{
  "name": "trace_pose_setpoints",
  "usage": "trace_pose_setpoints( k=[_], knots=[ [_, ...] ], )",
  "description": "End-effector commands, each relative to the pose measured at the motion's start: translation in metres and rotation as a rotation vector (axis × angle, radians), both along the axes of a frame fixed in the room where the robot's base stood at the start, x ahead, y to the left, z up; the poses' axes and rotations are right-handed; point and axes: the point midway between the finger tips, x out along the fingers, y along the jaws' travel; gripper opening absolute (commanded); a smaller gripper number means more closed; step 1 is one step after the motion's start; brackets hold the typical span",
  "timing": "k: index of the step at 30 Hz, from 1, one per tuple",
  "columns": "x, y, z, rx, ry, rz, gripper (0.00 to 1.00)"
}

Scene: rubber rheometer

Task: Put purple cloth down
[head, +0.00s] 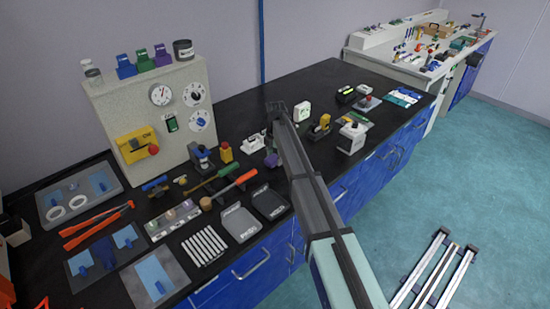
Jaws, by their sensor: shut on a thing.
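My arm reaches over the black bench from the lower right, with its wrist above the middle of the bench. My gripper (270,147) is small, dark and partly hidden by the arm link beside it. A small purple bundle, which looks like the purple cloth (271,159), is at the gripper's lower end. The gripper is shut on it. I cannot tell whether the cloth touches the bench top.
A white box (254,143) stands close by on the left, a yellow-and-black device (319,127) on the right. Bare black bench top (325,88) lies behind.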

Motion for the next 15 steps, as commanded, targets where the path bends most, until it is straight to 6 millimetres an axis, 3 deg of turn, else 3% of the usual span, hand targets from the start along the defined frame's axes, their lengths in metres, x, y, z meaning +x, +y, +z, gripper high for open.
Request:
trace_pose_setpoints(
  k=[3,14,15],
  knots=[
    [-0.0004,-0.0002,-0.0089,0.0,0.001,0.0,0.18],
    [-0.0002,-0.0001,-0.013,0.0,0.0,0.0,0.18],
    [-0.0002,-0.0001,-0.0123,0.0,0.0,0.0,0.61]
  ],
)
